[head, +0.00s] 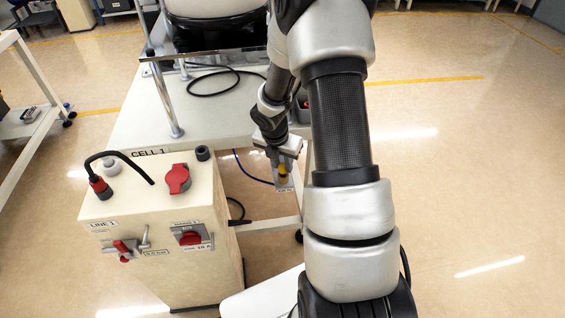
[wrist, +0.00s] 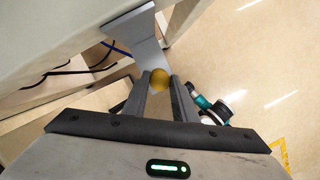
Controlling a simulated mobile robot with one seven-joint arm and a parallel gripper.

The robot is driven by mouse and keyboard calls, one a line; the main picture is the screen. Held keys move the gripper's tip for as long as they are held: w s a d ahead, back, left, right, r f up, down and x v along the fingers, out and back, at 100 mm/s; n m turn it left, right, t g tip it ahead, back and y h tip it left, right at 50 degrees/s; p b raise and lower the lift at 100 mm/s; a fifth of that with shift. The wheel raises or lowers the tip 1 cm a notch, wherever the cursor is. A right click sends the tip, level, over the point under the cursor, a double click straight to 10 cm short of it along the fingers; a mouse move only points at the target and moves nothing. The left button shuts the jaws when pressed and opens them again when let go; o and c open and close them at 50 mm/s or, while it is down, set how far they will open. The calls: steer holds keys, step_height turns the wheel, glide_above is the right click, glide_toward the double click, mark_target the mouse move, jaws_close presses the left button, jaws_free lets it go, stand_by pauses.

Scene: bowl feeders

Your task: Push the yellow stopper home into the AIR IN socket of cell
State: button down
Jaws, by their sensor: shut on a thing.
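My gripper (head: 284,166) is shut on the yellow stopper (head: 283,177), beside the front edge of the bench marked CELL 1 (head: 205,108). In the wrist view the stopper (wrist: 160,79) shows as a round yellow end between my two fingertips (wrist: 160,90). A grey bracket (wrist: 136,32) comes out from the bench and runs up to the stopper. A small label sits low on this bracket in the head view (head: 285,188), too small to read surely. The socket's mouth is hidden, so I cannot tell how deep the stopper sits.
A cream cabinet (head: 150,240) marked LINE 1, with red switches and a black cable, stands left of my gripper. A blue hose (head: 250,172) and dark cables hang near the bench. A bowl machine (head: 210,25) stands on the bench. Open floor (head: 460,150) lies to the right.

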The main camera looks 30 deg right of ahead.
steer(key=shift+f+b, duration=0.45)
steer(key=shift+f, duration=0.35)
stand_by(0.4)
steer(key=c, duration=1.2)
jaws_free()
steer(key=shift+o, duration=0.2)
steer(key=shift+r, duration=0.15)
steer(key=p+v, duration=0.6)
steer(key=v, duration=0.1)
steer(key=shift+w, duration=0.1)
steer(key=shift+r+p, duration=2)
steer(key=shift+p, duration=0.3)
